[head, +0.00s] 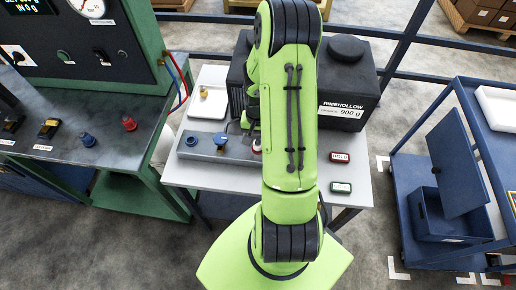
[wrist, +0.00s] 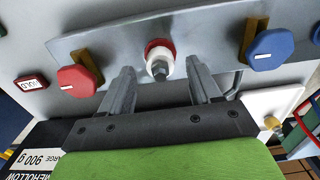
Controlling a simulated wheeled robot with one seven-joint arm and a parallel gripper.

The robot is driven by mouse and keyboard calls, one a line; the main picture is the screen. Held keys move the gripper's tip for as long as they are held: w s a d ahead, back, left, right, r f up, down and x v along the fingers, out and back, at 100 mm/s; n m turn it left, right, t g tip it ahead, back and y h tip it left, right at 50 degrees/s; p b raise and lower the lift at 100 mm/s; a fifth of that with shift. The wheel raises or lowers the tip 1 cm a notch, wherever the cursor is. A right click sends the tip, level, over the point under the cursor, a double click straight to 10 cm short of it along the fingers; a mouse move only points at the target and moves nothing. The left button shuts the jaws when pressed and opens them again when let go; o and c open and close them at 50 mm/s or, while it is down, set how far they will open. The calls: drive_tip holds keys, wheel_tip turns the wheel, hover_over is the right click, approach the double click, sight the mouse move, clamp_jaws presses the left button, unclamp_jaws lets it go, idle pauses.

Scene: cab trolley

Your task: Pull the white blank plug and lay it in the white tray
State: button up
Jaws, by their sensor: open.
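The white blank plug (wrist: 160,50) sits in the grey manifold bar (wrist: 215,35), with a red ring around it and a metal hex end facing the camera. In the head view a bit of the plug (head: 256,147) shows beside my arm. My gripper (wrist: 160,68) is open, one finger on each side of the plug, with visible gaps; I cannot tell how deep the fingers reach. In the head view my arm mostly hides the gripper. The white tray (head: 215,108) lies on the table behind the bar's left end, with a brass fitting in it; its corner (wrist: 288,98) shows in the wrist view.
A red knob (wrist: 77,80) and a blue knob (wrist: 270,50) flank the plug on the bar. A dark case marked 900 g (head: 345,85) stands behind. Red (head: 340,157) and green (head: 341,187) labels lie on the table's right. A blue trolley (head: 440,190) stands farther right.

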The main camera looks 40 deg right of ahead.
sight(258, 140)
wheel_tip(258, 140, down, 3)
drive_tip(key=shift+r+b, duration=0.2)
drive_tip(key=shift+b, duration=0.5)
drive_tip(key=shift+r, duration=0.1)
idle(0.6)
clamp_jaws()
drive_tip(key=shift+r, duration=0.15)
drive_tip(key=shift+r+p, duration=2.05)
drive_tip(key=shift+r, duration=0.85)
